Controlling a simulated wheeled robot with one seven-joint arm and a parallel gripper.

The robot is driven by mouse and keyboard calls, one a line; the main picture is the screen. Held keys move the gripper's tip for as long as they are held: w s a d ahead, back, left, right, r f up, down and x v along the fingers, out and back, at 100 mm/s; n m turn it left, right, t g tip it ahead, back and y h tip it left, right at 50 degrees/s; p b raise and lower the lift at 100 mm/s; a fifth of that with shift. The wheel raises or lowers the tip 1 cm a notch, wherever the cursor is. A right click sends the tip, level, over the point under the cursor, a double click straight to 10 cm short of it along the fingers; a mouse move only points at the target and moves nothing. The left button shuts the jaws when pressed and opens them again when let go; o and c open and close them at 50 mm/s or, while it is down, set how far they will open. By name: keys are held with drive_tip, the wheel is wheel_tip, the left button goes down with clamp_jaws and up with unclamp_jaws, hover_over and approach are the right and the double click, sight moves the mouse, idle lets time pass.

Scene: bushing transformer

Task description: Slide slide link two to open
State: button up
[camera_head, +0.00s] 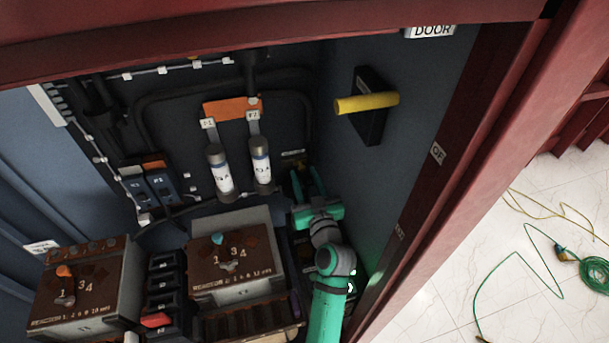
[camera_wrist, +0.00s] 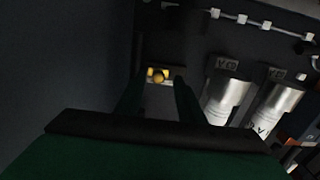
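My gripper (camera_head: 306,178) is in the cabinet's lower right back area, with its two green fingers apart and pointing at the back wall. In the wrist view the fingers (camera_wrist: 160,88) are open with nothing between them. Ahead of the tips is a small fitting with yellow brass-coloured knobs (camera_wrist: 157,75), roughly centred in the gap and apparently still apart from the fingers. It may be slide link two, but no readable label shows on it. In the head view a small pale label (camera_head: 293,153) is on the back wall just above the fingertips; the fitting is hard to make out there.
Two white-and-grey cylindrical fuses (camera_head: 220,172) (camera_head: 261,162) stand left of my gripper. A reactor box (camera_head: 238,255) is below left, and another (camera_head: 84,285) farther left. A yellow handle (camera_head: 367,103) juts from the right wall above. The red door frame (camera_head: 440,150) bounds the right.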

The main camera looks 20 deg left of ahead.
drive_tip(key=shift+w+a, duration=0.1)
drive_tip(key=shift+w, duration=0.4)
clamp_jaws()
